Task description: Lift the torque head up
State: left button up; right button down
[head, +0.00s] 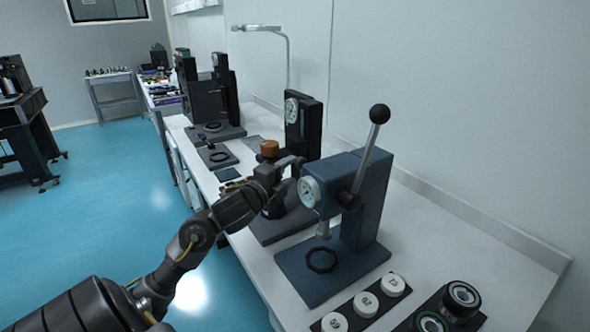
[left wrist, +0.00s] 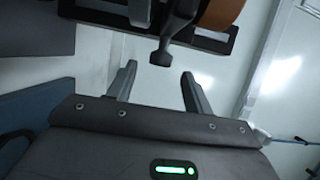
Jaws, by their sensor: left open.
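The torque head, a dark block with an orange-brown cap (head: 269,148), sits on a black stand with a white dial (head: 292,110) in the head view. The cap also shows at the top of the left wrist view (left wrist: 222,12). A dark stubby knob (left wrist: 161,54) sticks out below the head's black frame. My left gripper (head: 297,163) is beside the head, partly hiding it. In the left wrist view its two fingers (left wrist: 158,85) are apart with nothing between them; the knob lies just beyond the tips. My right gripper is not in view.
A blue press (head: 352,215) with a long black-knobbed lever (head: 370,150) stands close to the right of my gripper. Several white round pieces (head: 366,304) lie in front of it. More dark instruments (head: 208,100) stand farther along the white table.

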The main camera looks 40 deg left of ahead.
pick_arm(q)
jog(key=s, duration=0.7)
jog(key=shift+d, duration=0.35)
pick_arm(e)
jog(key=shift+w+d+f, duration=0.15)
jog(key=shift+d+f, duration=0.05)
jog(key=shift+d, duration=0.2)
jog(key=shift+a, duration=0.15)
